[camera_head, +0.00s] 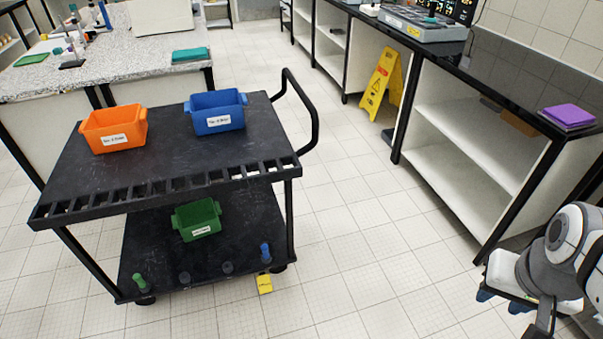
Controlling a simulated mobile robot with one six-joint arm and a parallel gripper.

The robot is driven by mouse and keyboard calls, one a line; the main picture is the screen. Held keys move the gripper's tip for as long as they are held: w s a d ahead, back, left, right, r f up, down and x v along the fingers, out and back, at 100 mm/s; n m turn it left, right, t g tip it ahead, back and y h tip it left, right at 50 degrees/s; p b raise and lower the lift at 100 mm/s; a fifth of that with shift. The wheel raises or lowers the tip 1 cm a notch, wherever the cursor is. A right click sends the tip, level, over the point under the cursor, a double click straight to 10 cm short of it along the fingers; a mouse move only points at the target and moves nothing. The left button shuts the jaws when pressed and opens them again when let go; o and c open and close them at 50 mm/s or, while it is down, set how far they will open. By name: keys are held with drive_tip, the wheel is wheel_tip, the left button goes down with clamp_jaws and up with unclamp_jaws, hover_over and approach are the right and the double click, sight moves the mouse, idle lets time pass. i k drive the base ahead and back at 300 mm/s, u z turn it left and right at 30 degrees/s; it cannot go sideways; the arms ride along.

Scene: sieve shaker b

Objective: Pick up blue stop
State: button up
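A small blue-topped piece (265,252), which looks like the blue stop, stands upright on the lower shelf of the black cart, at its front right corner. A yellow tag (264,283) hangs just below it at the shelf edge. My gripper (502,301) is at the lower right, well to the right of the cart and apart from the blue piece. Its dark fingertips are small and partly hidden by my arm, so its opening is unclear.
A green-topped piece (139,281) and two dark pegs share the lower shelf's front edge, with a green bin (197,218) behind. The slotted upper shelf (165,183) overhangs them, carrying orange (114,129) and blue (215,112) bins.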

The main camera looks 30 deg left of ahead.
sight(265, 247)
drive_tip(key=u, duration=0.55)
drive_tip(key=i, duration=0.8)
drive_tip(key=u, duration=0.45)
drive_tip(key=k, duration=0.9)
drive_tip(key=u, duration=0.15)
drive_tip(key=i, duration=0.9)
drive_tip(key=z, duration=0.1)
